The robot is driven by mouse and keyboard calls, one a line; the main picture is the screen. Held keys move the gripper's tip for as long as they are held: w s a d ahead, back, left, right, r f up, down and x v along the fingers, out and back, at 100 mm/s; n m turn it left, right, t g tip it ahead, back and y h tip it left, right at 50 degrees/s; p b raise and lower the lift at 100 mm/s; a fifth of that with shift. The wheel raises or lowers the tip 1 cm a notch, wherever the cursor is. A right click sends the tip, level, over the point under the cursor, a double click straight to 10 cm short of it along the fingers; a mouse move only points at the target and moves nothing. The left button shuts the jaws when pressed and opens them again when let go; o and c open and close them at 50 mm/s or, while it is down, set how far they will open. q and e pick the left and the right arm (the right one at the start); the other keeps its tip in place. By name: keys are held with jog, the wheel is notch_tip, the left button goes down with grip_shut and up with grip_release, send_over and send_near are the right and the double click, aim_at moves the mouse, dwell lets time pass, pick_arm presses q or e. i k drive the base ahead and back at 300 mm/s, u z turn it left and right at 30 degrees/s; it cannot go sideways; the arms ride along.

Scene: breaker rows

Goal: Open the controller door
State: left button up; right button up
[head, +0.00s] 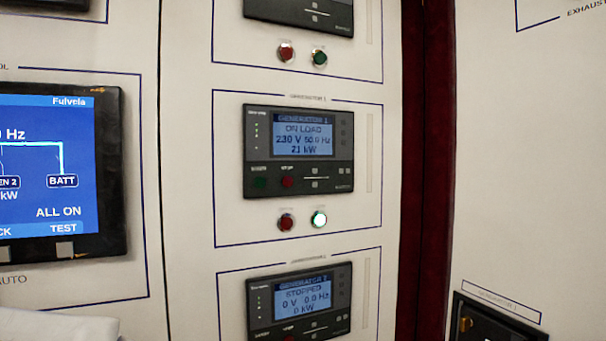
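The white cabinet front (190,200) fills the head view. Its middle panel carries several generator controllers. The generator 1 controller (300,150) is at the centre, with its screen lit and reading ON LOAD, 230 V and 21 kW. The generator 2 controller (300,300) is below it, reading STOPPED, and is cut by the bottom edge. No open door shows, and I cannot tell which panel is the controller door. Neither of my grippers is in view.
A large blue screen (50,175) is on the left panel. A dark red vertical strip (432,130) separates the middle panel from a white panel (530,150) on the right. A black unit (490,322) sits at the bottom right. A white rounded shape, partly visible, is at the bottom left.

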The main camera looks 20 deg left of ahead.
aim_at(234, 112)
jog(key=u, duration=2.35)
jog(key=k, duration=0.95)
jog(key=z, duration=1.35)
jog(key=i, duration=0.5)
jog(key=z, duration=0.05)
